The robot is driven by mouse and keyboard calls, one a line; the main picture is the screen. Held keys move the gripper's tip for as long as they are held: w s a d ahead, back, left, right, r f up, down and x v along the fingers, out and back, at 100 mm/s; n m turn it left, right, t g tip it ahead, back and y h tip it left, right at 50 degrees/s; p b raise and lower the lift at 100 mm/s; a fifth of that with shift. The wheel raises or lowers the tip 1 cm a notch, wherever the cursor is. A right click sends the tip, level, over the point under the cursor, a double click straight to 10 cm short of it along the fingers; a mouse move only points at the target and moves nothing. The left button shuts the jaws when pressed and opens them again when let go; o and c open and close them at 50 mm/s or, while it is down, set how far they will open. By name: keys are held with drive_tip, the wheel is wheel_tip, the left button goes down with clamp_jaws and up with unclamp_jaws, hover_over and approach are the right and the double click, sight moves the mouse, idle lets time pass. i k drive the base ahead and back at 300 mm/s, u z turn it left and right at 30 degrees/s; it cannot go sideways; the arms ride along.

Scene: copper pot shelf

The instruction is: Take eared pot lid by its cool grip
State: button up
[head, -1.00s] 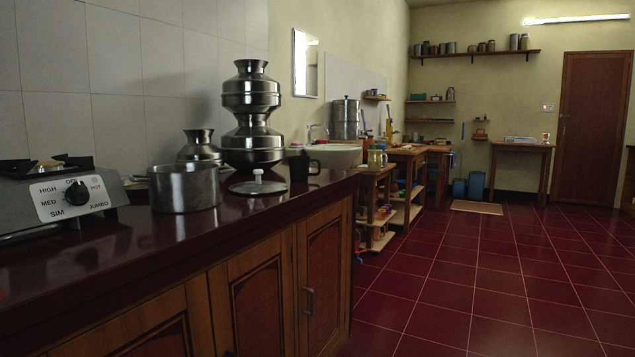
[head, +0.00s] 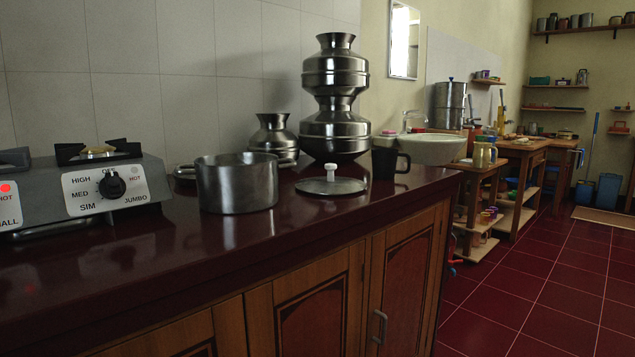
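A grey metal lid (head: 331,186) lies flat on the dark red countertop in the head view. A pale upright knob (head: 331,172) stands at its centre. My gripper does not show in this view.
A gas stove (head: 85,190) is at the left of the countertop (head: 150,260). Stacked metal vessels (head: 335,100) and a smaller vessel (head: 273,138) stand behind the lid. A black mug (head: 390,163) is to its right. Counter in front of the lid is clear.

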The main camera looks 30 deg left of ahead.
sight(331, 185)
drive_tip(key=u, duration=0.65)
drive_tip(key=i, duration=0.65)
drive_tip(key=u, duration=0.8)
